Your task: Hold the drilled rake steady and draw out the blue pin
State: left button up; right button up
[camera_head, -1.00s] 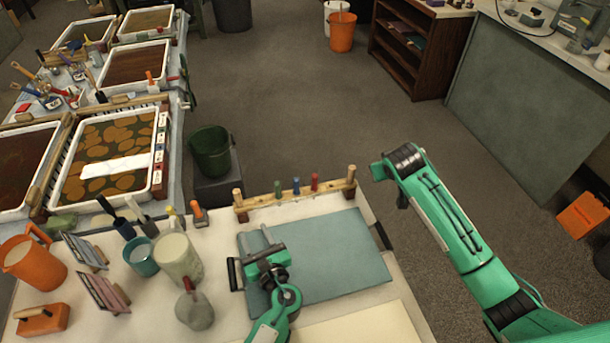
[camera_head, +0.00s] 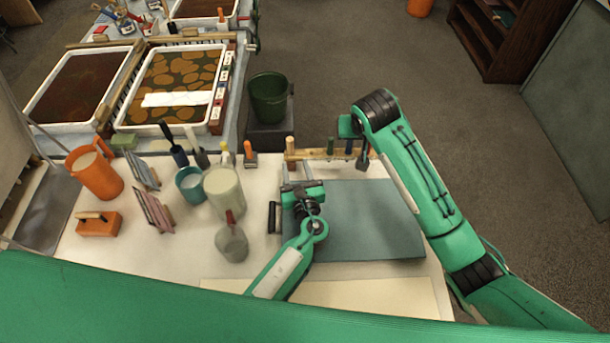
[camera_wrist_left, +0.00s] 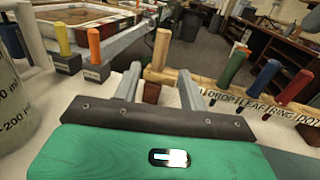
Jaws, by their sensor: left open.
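The drilled rake (camera_head: 313,155) is a wooden bar across the back of the bench, with upright posts at its ends. In the left wrist view the rake (camera_wrist_left: 216,83) carries a green pin (camera_wrist_left: 235,66), the blue pin (camera_wrist_left: 264,75) and a red pin (camera_wrist_left: 299,85). My left gripper (camera_head: 296,168) is open and empty, in front of the rake's left end. In its wrist view its fingers (camera_wrist_left: 160,86) point toward the left post.
A blue-grey board (camera_head: 375,225) lies before the rake. A green bucket (camera_head: 268,97) stands behind the bench.

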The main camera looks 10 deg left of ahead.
aim_at(291, 150)
pick_arm(q)
jog(key=x, duration=0.8)
jog(key=shift+w, duration=0.2)
grip_shut()
dwell(0.8)
